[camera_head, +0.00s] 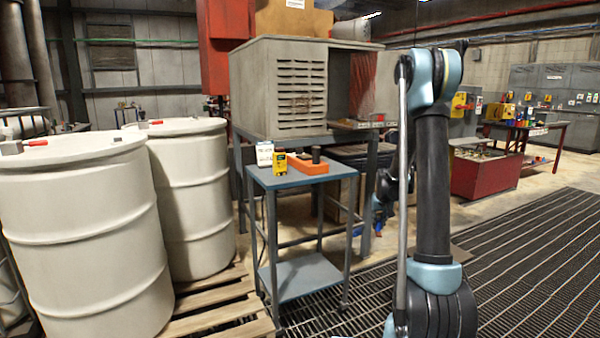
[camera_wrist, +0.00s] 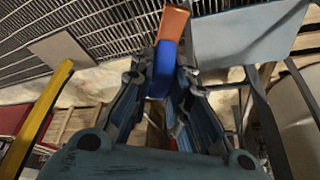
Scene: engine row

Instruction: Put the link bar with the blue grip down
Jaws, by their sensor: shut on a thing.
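The link bar (camera_wrist: 173,24) shows in the wrist view as an orange piece with a blue grip (camera_wrist: 162,70). My gripper (camera_wrist: 161,80) is shut on the blue grip, with the orange part sticking out beyond the fingertips. In the camera_head view my gripper (camera_head: 380,195) is small and partly hidden by my arm, to the right of a small blue-grey table (camera_head: 335,168) and apart from it. The bar cannot be made out clearly there.
The small table carries an orange block (camera_head: 308,166), a yellow-black box (camera_head: 280,162) and a white box (camera_head: 265,154). Its lower shelf (camera_head: 305,275) is bare. White drums (camera_head: 75,230) stand on a pallet (camera_head: 215,305) at left. Grated floor (camera_head: 530,250) is open at right.

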